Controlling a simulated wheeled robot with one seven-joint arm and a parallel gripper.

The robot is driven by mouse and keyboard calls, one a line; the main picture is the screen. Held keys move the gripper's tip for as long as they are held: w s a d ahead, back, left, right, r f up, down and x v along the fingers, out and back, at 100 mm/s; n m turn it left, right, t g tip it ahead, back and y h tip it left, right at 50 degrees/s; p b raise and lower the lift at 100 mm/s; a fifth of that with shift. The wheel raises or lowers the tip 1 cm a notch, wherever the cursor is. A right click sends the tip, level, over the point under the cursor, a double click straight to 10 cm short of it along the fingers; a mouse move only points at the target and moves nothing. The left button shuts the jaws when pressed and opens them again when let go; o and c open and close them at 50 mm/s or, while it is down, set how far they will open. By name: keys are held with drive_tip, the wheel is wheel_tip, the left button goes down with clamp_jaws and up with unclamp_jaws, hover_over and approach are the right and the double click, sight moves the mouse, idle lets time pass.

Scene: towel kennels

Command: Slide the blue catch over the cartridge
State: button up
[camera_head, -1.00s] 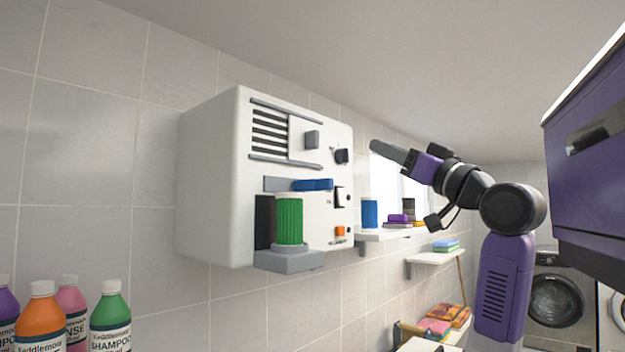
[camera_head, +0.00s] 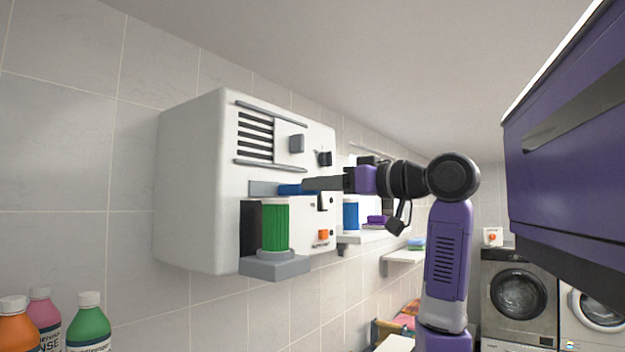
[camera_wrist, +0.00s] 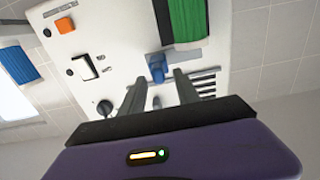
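The white wall unit (camera_head: 190,185) holds a ribbed green cartridge (camera_head: 276,228) upright on a grey ledge, in a dark recess. The blue catch (camera_head: 289,190) sits on a grey rail just above the cartridge; my gripper hides its right end. In the wrist view the blue catch (camera_wrist: 157,66) shows beside the green cartridge (camera_wrist: 190,20). My gripper (camera_head: 308,185) is at the catch's right end in the head view. In the wrist view my gripper (camera_wrist: 160,82) has its fingers apart, with the catch between or just beyond their tips. I cannot tell whether they touch it.
The unit's front has a black knob (camera_head: 324,158), a grey block (camera_head: 296,143), a black switch and an orange button (camera_head: 323,235). A shelf with a blue ribbed cylinder (camera_head: 350,215) is to the right. Shampoo bottles (camera_head: 88,325) stand at lower left.

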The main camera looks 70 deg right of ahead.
sight(299, 190)
drive_tip(key=shift+x, duration=1.25)
clamp_jaws()
idle(0.5)
